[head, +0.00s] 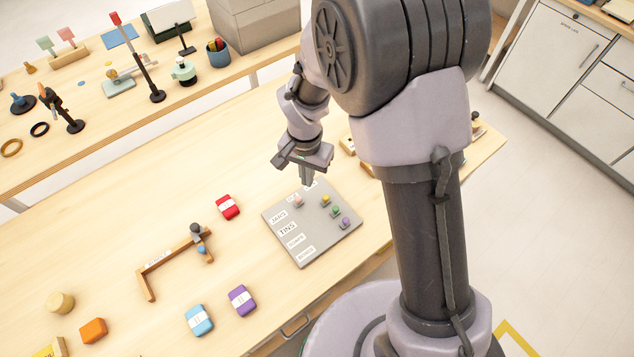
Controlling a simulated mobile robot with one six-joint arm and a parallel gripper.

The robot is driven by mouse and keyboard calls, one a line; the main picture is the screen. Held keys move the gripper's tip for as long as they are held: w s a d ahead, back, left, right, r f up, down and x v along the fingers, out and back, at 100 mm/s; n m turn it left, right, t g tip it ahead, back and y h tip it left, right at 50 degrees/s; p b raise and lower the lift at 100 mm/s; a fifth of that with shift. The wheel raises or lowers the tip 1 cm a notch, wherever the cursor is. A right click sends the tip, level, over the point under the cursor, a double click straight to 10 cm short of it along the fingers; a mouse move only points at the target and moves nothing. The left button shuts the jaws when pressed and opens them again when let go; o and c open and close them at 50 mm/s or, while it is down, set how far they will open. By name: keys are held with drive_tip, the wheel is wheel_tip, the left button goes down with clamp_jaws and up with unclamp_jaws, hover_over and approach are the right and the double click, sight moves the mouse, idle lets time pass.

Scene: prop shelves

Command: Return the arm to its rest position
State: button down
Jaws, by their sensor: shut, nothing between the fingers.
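My gripper (308,182) hangs from my arm, pointing down, close above the far edge of a grey labelled board (318,233) on the wooden table. Its fingers are together with nothing seen between them. Several small coloured pegs stand on the board: a pink one (298,201) just left of the fingertips, and a yellow one (326,200), a green one (336,211) and a purple one (346,222) along the right side. My upper arm hides part of the table to the right of the board.
A red box (228,207), a purple box (241,300), a blue box (199,320) and a wooden bracket frame (165,263) lie left of the board. A back table (90,110) holds several props. White cabinets (555,60) stand at right. Bare tabletop (110,235) shows at left.

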drive_tip(key=shift+r, duration=0.45)
drive_tip(key=s+d+r+t+y+b, duration=0.1)
drive_tip(key=s+d+r, duration=0.15)
drive_tip(key=r, duration=0.45)
drive_tip(key=s+d+r+t, duration=0.1)
drive_tip(key=d+r, duration=0.2)
drive_tip(key=r, duration=0.4)
drive_tip(key=s+d+r+t, duration=0.2)
drive_tip(key=s+r, duration=0.2)
drive_tip(key=s, duration=0.3)
drive_tip(key=s+d+r+t+y+b, duration=0.1)
drive_tip(key=s+d+r, duration=0.1)
drive_tip(key=s+r, duration=0.2)
drive_tip(key=s, duration=0.3)
drive_tip(key=shift+d+r+n+t, duration=0.15)
drive_tip(key=shift+d+n+t, duration=0.05)
drive_tip(key=shift+n+t, duration=0.2)
